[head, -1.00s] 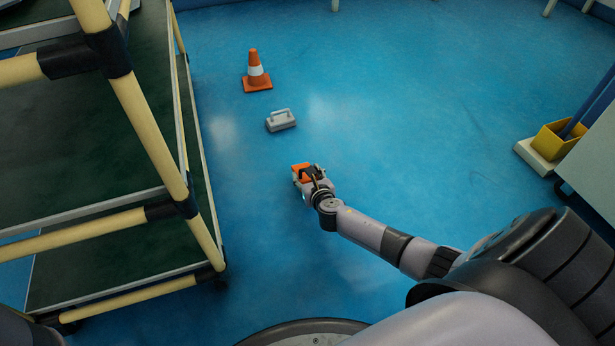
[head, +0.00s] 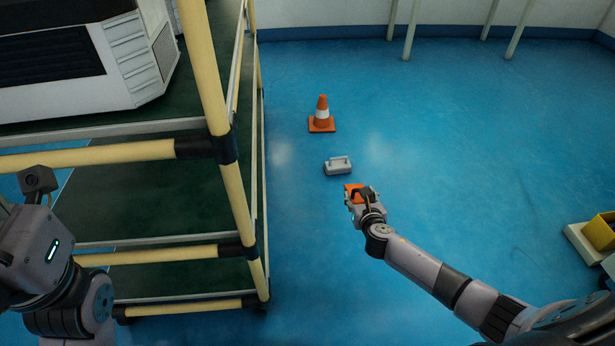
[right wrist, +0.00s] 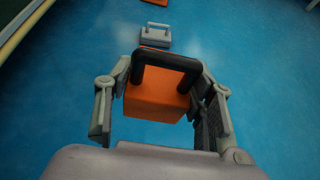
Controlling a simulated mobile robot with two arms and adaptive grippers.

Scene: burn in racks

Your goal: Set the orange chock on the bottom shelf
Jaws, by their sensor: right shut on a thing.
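The orange chock, with a black handle, shows in the head view (head: 352,189) and in the right wrist view (right wrist: 157,102). My right gripper (head: 363,196) is shut on it, with a finger on each side of the black handle in the wrist view (right wrist: 158,85). The chock hangs in front of the gripper over the blue floor, to the right of the rack. The rack's bottom shelf (head: 185,281) is a dark green deck at the lower left, low between yellow rails. The part I see is bare. My left arm shows at the left edge, but its fingers are out of view.
A grey handled block (head: 338,166) and an orange traffic cone (head: 321,116) stand on the floor beyond the chock. A yellow rack post (head: 238,190) edges the shelves. A white machine (head: 140,70) sits on an upper shelf. Floor between rack and right arm is clear.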

